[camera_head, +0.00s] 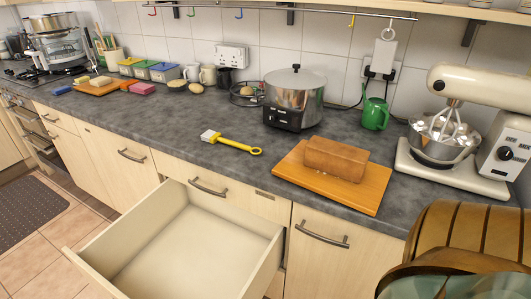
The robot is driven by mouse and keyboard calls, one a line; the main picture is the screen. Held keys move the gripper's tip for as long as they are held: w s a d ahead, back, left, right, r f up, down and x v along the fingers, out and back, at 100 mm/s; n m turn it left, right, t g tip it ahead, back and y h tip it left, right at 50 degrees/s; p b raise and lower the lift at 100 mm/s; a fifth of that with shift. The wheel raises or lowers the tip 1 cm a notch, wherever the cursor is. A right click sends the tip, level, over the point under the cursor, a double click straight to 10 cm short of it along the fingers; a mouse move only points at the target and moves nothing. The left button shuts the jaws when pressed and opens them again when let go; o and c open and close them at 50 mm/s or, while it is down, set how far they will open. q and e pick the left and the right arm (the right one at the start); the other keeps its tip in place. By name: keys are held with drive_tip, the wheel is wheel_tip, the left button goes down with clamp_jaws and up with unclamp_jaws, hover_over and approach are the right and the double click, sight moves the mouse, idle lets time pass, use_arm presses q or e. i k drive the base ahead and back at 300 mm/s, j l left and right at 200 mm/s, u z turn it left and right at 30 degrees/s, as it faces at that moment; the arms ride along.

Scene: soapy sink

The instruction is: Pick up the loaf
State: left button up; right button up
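The loaf (335,158) is a brown, brick-shaped loaf. It lies flat on a wooden cutting board (291,170) on the dark counter, right of the middle of the head view. Nothing touches the loaf apart from the board under it. Neither of my grippers shows in this view.
A drawer (150,245) stands open below the counter. A yellow-handled brush (232,144) lies left of the board. A brown slatted rounded object (465,240) fills the lower right.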

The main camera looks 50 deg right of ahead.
sight(347, 162)
drive_tip(key=z, duration=2)
drive_tip(key=k+l+z, duration=0.15)
drive_tip(key=l, duration=0.25)
